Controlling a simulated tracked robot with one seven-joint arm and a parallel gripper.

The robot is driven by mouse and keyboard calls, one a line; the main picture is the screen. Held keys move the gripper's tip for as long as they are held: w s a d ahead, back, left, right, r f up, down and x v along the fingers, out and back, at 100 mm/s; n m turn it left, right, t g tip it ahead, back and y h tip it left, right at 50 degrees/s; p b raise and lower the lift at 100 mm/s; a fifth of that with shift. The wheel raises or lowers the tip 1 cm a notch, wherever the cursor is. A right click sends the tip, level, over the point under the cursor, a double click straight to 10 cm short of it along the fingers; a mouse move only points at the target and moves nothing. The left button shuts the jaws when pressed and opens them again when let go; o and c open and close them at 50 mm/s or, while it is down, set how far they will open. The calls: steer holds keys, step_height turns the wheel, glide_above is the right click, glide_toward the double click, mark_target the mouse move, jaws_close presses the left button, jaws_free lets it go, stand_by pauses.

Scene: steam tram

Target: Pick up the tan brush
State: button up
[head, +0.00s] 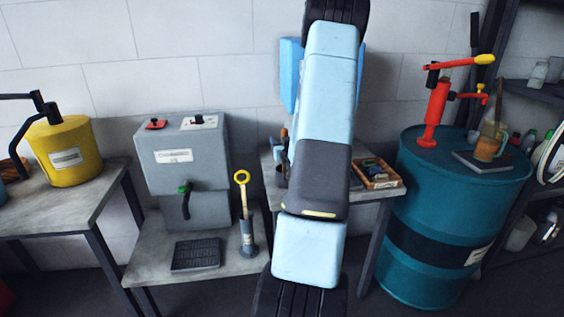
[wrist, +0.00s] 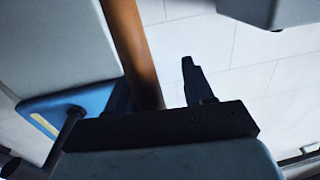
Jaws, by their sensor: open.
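A brown wooden handle (wrist: 132,45) runs down from the top of the wrist view to my gripper (wrist: 156,74); I cannot tell whether it is the tan brush. My gripper's right finger stands apart from the handle, and the left finger is partly behind it. The jaws are open. In the head view my arm hides the gripper. A dark holder (head: 281,177) with a brown handle tip (head: 284,133) shows at the arm's left edge on the small table. No bristles can be made out.
A small table (head: 378,192) bears a wooden tray (head: 377,174) of small items. A teal drum (head: 445,215) with a red pump (head: 435,112) stands right. A grey machine (head: 185,165), a yellow-handled tool (head: 243,195) and a yellow can (head: 66,147) stand left. A blue object (head: 290,65) is behind my arm.

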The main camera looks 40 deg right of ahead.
steer(key=shift+s+d, duration=0.2)
steer(key=shift+d, duration=0.05)
steer(key=shift+c, duration=0.8)
steer(key=shift+s+d, duration=0.1)
jaws_close()
